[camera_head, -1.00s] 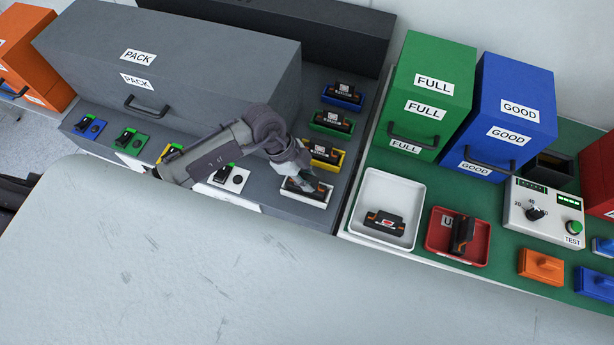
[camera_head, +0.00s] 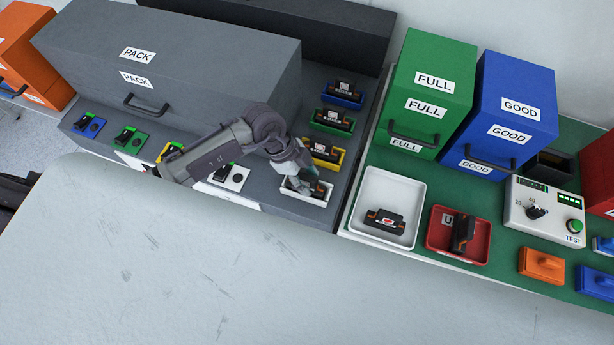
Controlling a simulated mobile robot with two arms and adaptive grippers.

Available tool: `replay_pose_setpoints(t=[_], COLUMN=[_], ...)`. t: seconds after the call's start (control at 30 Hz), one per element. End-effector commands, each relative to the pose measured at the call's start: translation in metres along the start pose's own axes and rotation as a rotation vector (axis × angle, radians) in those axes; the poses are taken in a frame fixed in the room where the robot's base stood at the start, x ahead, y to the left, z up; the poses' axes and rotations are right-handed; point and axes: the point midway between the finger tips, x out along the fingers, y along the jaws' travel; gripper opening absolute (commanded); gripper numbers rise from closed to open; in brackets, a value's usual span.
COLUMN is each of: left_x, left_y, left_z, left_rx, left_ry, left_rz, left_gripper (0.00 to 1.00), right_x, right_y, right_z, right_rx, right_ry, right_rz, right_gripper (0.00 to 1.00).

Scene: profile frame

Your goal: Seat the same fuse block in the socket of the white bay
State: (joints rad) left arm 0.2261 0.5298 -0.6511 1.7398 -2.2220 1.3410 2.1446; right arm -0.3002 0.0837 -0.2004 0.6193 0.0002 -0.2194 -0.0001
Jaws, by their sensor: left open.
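The white bay (camera_head: 308,199) is the nearest of the column of coloured bays on the grey unit. A dark fuse block (camera_head: 293,184) is in the white bay, partly hidden by my left gripper (camera_head: 309,182). My left gripper is open, with its fingers right over the block at the bay. Whether the fingers touch the block, and whether the block is fully down in the socket, I cannot tell. The socket itself is hidden. My right gripper is not in view.
Yellow (camera_head: 324,155), green (camera_head: 332,123) and blue (camera_head: 343,95) bays behind hold dark blocks. A white tray (camera_head: 370,185) with a dark block and a red tray (camera_head: 437,245) stand to the right. The grey PACK cabinet (camera_head: 180,60) rises behind my arm.

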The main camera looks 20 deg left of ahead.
Motion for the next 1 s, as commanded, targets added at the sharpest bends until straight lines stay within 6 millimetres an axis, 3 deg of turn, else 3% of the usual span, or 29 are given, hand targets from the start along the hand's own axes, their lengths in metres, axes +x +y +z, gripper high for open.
replay_pose_setpoints(t=[0.17,0.6,0.8,1.0], left_x=[-0.016,-0.103,-0.118,-0.120], left_y=[-0.001,-0.001,0.000,0.000], left_z=[0.001,0.000,0.000,0.000], left_rx=[0.001,0.001,0.000,0.000], left_ry=[0.000,0.000,0.000,0.001], left_rz=[-0.003,-0.003,-0.001,-0.001], left_gripper=[0.47,0.47,0.47,0.47], right_x=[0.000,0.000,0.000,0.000], right_y=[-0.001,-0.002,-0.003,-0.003], right_z=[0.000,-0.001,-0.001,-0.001], right_rx=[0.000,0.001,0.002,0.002], right_ry=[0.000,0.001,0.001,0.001], right_rz=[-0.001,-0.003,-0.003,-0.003], right_gripper=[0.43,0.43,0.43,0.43])
